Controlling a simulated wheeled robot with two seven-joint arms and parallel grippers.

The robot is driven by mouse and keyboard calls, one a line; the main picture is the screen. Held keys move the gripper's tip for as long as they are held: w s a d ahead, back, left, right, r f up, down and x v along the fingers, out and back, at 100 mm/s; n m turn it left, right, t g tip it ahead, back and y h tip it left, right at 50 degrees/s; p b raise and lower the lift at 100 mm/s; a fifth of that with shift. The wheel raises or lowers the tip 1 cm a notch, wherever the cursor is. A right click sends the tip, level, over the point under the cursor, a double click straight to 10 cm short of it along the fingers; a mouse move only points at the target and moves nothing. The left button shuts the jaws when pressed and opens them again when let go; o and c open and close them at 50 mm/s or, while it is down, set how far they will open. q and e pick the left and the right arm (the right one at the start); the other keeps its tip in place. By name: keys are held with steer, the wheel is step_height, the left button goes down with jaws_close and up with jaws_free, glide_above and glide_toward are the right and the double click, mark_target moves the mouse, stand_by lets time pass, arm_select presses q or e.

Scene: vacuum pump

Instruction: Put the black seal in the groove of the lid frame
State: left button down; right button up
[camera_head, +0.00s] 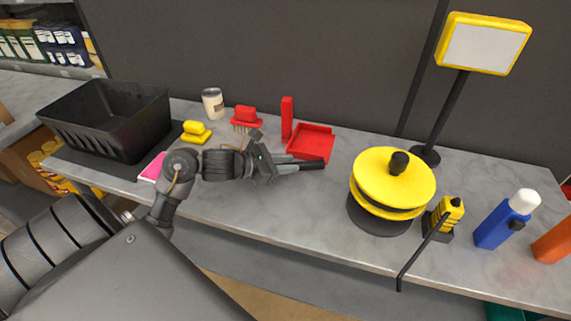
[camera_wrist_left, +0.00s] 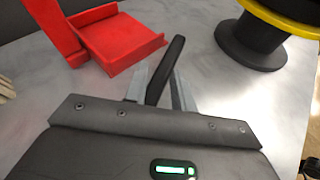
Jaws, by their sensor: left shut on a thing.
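My left gripper (camera_head: 316,164) is shut on a dark bar-shaped thing, which appears to be the black seal (camera_wrist_left: 168,66) seen edge-on. In the left wrist view it stands tilted between the two grey fingers (camera_wrist_left: 158,82) and sticks out past their tips. The gripper is left of the yellow round lid (camera_head: 372,182), apart from it. The lid has a black knob (camera_head: 399,162) and sits on a dark round base (camera_head: 372,217), also at the upper right of the wrist view (camera_wrist_left: 245,45). A dark gap shows between its yellow layers. I cannot make out the groove.
A red dustpan (camera_head: 312,141) and an upright red block (camera_head: 287,118) lie behind the gripper. A black crate (camera_head: 110,110) stands at the left. A yellow tool (camera_head: 451,208), a blue bottle (camera_head: 497,224) and a screen on a pole (camera_head: 484,45) are right of the lid.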

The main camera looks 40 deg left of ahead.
arm_select(q)
steer(key=shift+f, duration=0.5)
steer(key=c, duration=1.1)
jaws_free()
steer(key=shift+c, duration=0.2)
steer(key=shift+s+a, duration=0.1)
steer(key=shift+s, duration=0.1)
